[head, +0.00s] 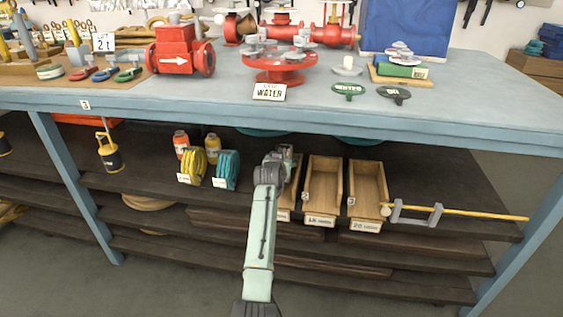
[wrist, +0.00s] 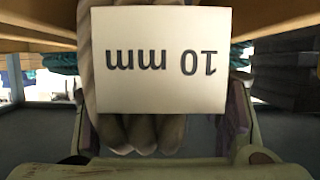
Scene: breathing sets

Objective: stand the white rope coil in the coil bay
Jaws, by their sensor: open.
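My gripper (wrist: 160,125) is open, with one finger on each side of a rope coil (wrist: 145,135) in the wrist view. The coil looks pale brown in shadow; a white "10 mm" tag, upside down in the picture, hides most of it. Finger contact cannot be made out. In the head view my gripper (head: 284,155) is at the shelf, and my arm hides the coil. Open wooden bays stand to its right: a middle bay (head: 324,188), a right bay (head: 369,190), and a left one (head: 293,193) mostly hidden by my arm. Their labels are too small to read surely.
A yellow coil (head: 193,164) and a teal coil (head: 227,169) stand left of my arm, with two bottles behind. A yellow rod with a grey bracket (head: 430,213) lies at the right. The blue workbench (head: 330,110) overhangs the shelf, carrying red valves.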

